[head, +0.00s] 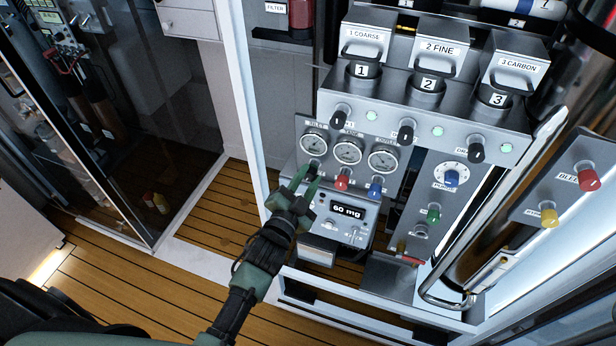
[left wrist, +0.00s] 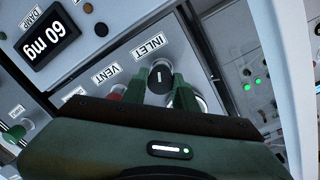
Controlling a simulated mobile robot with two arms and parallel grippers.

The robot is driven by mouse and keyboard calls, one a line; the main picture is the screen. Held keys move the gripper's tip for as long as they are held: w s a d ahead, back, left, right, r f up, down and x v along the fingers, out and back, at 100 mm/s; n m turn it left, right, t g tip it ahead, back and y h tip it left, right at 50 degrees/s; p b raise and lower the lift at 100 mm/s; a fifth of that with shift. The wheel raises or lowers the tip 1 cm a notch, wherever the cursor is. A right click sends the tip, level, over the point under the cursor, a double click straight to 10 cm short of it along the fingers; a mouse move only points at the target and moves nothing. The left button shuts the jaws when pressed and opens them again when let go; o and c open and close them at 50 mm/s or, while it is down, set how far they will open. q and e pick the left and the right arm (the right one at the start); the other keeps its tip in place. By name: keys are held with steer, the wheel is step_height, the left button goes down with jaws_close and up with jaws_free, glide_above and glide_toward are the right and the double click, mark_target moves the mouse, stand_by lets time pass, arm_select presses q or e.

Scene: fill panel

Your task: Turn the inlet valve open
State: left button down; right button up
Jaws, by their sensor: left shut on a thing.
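The inlet valve is a black round knob (left wrist: 160,88) with a white line on its face, under the INLET label (left wrist: 149,47) in the left wrist view. In the head view the knob (head: 315,168) sits below the leftmost gauge and is partly hidden. My left gripper (head: 305,180) reaches it from below left. Its two green fingers (left wrist: 160,93) lie on either side of the knob and are shut on it. The white line runs roughly between the fingers, along their length. My right gripper is in neither view.
The red VENT knob (head: 341,182) is close beside the inlet knob, with a blue knob (head: 375,189) further right. Gauges (head: 348,150) sit above. A display (head: 348,210) reading 60 mg is below. A glass-fronted cabinet (head: 110,130) stands at left.

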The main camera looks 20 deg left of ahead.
arm_select(q)
steer(key=n, duration=0.4)
steer(key=shift+a+n+p, duration=0.1)
steer(key=shift+n+p, duration=0.2)
steer(key=shift+p, duration=0.05)
steer(key=n, duration=0.4)
steer(key=shift+n, duration=0.3)
steer(key=n, duration=0.4)
steer(key=shift+f+n+t, duration=0.1)
steer(key=shift+n+t, duration=0.2)
steer(key=shift+n+y, duration=0.3)
steer(key=shift+n, duration=1.7)
steer(key=shift+f, duration=0.1)
steer(key=c, duration=1.1)
jaws_free()
steer(key=shift+s, duration=0.1)
